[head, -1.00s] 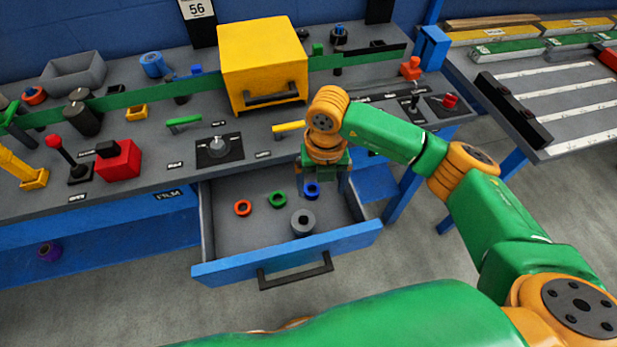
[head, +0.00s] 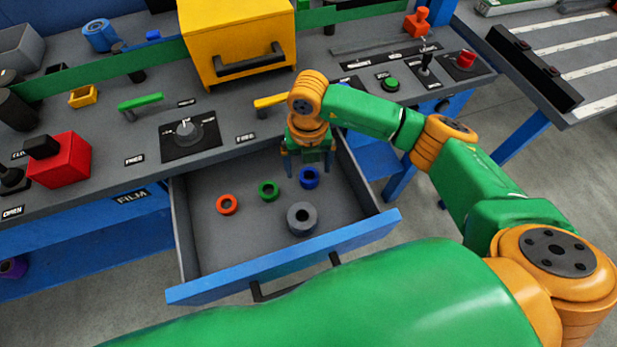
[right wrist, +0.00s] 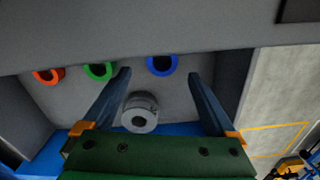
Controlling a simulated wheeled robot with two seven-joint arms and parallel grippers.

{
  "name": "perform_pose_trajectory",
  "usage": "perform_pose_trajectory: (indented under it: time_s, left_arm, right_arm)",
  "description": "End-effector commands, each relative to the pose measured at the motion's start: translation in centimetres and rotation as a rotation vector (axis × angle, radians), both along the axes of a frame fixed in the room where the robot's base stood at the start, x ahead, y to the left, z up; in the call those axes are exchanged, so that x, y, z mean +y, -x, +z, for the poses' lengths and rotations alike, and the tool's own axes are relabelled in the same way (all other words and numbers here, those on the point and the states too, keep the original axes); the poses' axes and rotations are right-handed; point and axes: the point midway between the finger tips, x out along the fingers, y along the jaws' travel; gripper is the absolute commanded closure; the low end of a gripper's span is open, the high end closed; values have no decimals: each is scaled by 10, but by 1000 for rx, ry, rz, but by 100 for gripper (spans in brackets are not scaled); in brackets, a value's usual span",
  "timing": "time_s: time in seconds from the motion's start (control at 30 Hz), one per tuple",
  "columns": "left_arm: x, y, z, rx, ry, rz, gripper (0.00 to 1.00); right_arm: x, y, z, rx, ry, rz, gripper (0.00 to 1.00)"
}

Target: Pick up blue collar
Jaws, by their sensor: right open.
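The blue collar (head: 310,186) lies in the open drawer, at the right of a row of rings. It also shows in the right wrist view (right wrist: 161,75), between and beyond the fingertips. My right gripper (head: 309,173) is open and empty, pointing down at the collar with one finger to each side in the head view. I cannot tell whether the fingertips touch it. My left gripper is not in view.
A green ring (head: 268,197), an orange ring (head: 227,211) and a larger grey collar (head: 293,224) lie in the same drawer. The drawer front (head: 215,283) is blue. A yellow box (head: 238,35) stands on the panel above.

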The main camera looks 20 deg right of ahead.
Motion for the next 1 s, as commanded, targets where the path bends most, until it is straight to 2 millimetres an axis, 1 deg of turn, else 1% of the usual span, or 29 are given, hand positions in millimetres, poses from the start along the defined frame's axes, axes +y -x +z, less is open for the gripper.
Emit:
perform_pose_trajectory:
  time_s: [0.03, 0.1, 0.2, 0.3, 0.47, 0.5, 0.57, 0.6, 0.67, 0.7, 0.77, 0.8, 0.83, 1.0]
  left_arm:
    - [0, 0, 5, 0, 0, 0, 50]
    - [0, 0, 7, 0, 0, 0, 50]
    - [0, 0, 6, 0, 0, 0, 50]
    - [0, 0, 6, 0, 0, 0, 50]
    - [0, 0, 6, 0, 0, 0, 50]
    - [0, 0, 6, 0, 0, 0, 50]
    - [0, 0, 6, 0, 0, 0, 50]
    - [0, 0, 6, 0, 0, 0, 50]
    - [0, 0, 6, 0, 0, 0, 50]
    - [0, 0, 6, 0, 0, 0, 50]
    - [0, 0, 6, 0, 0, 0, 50]
    - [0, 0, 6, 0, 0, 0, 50]
    - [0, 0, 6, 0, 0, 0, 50]
    - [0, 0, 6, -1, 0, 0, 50]
  right_arm:
    - [-1, 0, -6, 5, 1, -1, 8]
    - [-3, -1, -21, 6, 1, -2, 8]
    - [-3, -2, -40, 3, 1, 0, 8]
    - [-3, -2, -48, 1, 1, 0, 8]
    - [-3, -3, -48, 0, 0, 1, 8]
    - [-3, -3, -48, 0, 0, 1, 14]
    - [-3, -3, -48, 0, 0, 1, 30]
    - [-3, -3, -48, 0, 0, 1, 41]
    - [-3, -3, -48, 0, 0, 1, 57]
    - [-3, -3, -48, 0, 0, 1, 68]
    - [-3, -3, -48, 0, 0, 1, 84]
    - [-3, -3, -48, 0, 0, 1, 95]
    - [-3, -3, -48, 0, 0, 1, 100]
    - [-3, -3, -48, 0, 0, 1, 100]
